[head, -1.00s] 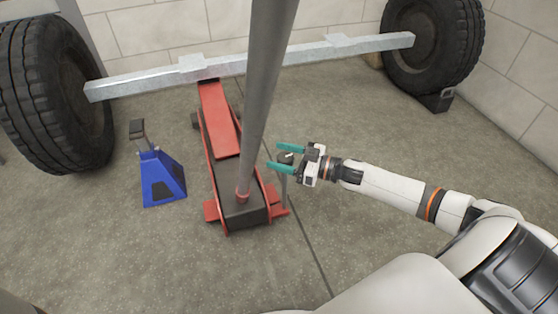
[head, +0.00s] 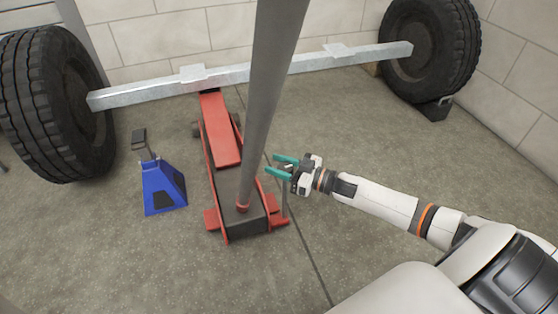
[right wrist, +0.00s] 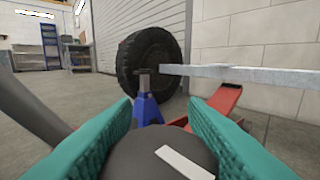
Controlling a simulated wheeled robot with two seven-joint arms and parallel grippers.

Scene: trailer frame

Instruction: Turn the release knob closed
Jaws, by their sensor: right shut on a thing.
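The release knob (right wrist: 150,150) is dark and rounded with a white bar mark on top. In the right wrist view it sits between my right gripper's teal fingers (right wrist: 165,130), which are shut on it from both sides. In the head view my right gripper (head: 282,166) is at the top of a thin upright post (head: 285,203) beside the rear of the red floor jack (head: 222,140). The knob is mostly hidden there by the fingers and hand. My left gripper is not in view.
A thick grey jack handle (head: 264,100) rises just left of my right gripper. A blue jack stand (head: 163,185) stands left of the jack. A metal axle (head: 250,73) with a tire (head: 60,105) at each end spans behind. The floor at right is clear.

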